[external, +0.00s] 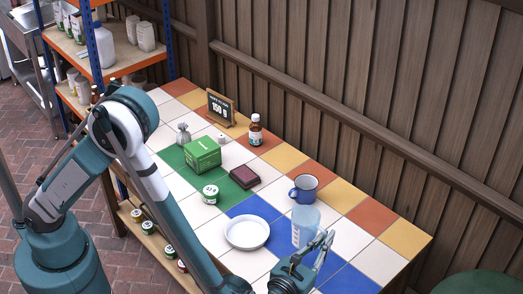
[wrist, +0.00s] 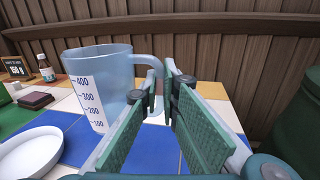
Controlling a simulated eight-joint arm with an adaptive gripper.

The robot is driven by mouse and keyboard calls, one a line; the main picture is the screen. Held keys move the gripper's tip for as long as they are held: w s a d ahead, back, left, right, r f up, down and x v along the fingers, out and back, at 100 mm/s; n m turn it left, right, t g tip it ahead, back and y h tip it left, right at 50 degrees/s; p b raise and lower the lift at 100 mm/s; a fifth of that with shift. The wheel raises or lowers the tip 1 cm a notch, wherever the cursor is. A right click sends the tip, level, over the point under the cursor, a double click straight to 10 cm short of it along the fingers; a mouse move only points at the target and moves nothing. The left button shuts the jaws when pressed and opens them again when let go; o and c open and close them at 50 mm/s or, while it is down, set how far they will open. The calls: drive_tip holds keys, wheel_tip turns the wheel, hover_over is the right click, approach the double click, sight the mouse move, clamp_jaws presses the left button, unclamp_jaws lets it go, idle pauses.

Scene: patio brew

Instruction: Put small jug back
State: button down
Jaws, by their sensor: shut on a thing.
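The small jug (external: 304,224) is a translucent pale-blue measuring jug with a handle, over the blue tiles at the near right part of the tabletop. In the wrist view the jug (wrist: 112,75) is upright or slightly tilted, with a scale up to 400 facing me. My gripper (external: 322,242) is on the right side of the jug. In the wrist view my gripper (wrist: 164,82) is shut on the jug's handle, with its fingertips hiding the lower handle. I cannot tell whether the jug's base touches the tiles.
A white plate (external: 247,232) lies left of the jug, and a blue mug (external: 303,188) stands just behind it. A green box (external: 202,154), white tub (external: 210,194), dark red case (external: 244,177), bottle (external: 255,131) and sign (external: 221,108) stand farther back. A shelf (external: 124,55) is at upper left.

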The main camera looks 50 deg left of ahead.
drive_tip(key=shift+f+b, duration=0.7)
drive_tip(key=shift+f, duration=2.2)
drive_tip(key=shift+f+b, duration=0.5)
drive_tip(key=shift+f, duration=1.35)
drive_tip(key=shift+f, duration=0.2)
drive_tip(key=c, duration=2.6)
unclamp_jaws()
drive_tip(key=shift+r, duration=0.25)
drive_tip(key=shift+p+v, duration=1)
drive_tip(key=shift+v, duration=5)
